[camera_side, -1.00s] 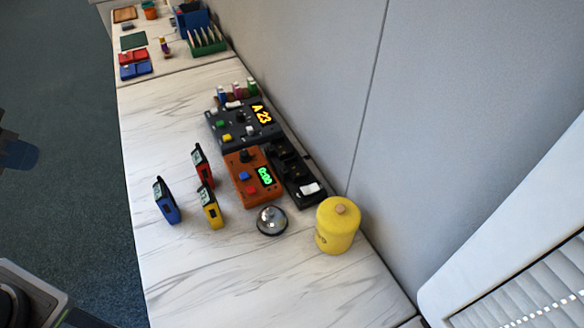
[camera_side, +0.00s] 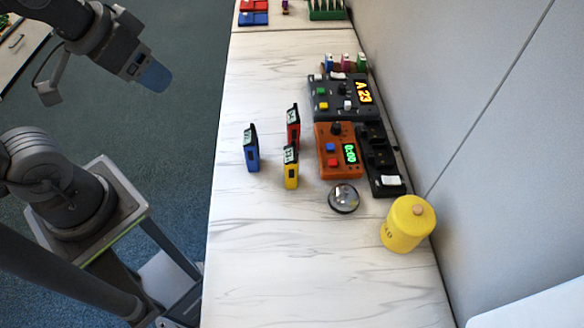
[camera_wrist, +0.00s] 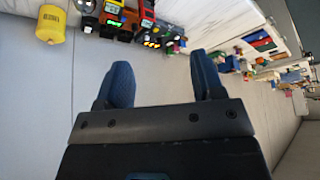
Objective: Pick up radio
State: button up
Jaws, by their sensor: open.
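Three small upright handhelds with little screens, which look like radios, stand on the white marbled counter: a blue one (camera_side: 251,148), a red one (camera_side: 293,127) and a yellow one (camera_side: 290,167). My gripper (camera_side: 152,76) hangs left of the counter, well apart from them, with a blue fingertip showing. In the wrist view, my gripper (camera_wrist: 163,80) has its two blue fingers spread with nothing between them. The handhelds appear small at the top of that view, beyond the fingers.
Right of the handhelds are an orange timer box (camera_side: 340,150), a dark panel reading A 23 (camera_side: 340,98), a black switch unit (camera_side: 380,160), a silver bell (camera_side: 343,198) and a yellow canister (camera_side: 408,224). A grey wall (camera_side: 470,90) bounds the right. The counter's front is clear.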

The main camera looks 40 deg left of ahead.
jog(key=n+g+y, duration=0.2)
jog(key=n+y, duration=0.1)
jog(key=n, duration=0.6)
send_over(291, 155)
jog(key=s+d, duration=0.3)
notch_tip(291, 155, down, 14)
jog(key=x, duration=1.3)
jog(key=shift+s+a+f, duration=0.15)
jog(key=shift+s+f, duration=0.05)
jog(key=shift+f, duration=0.05)
grip_shut()
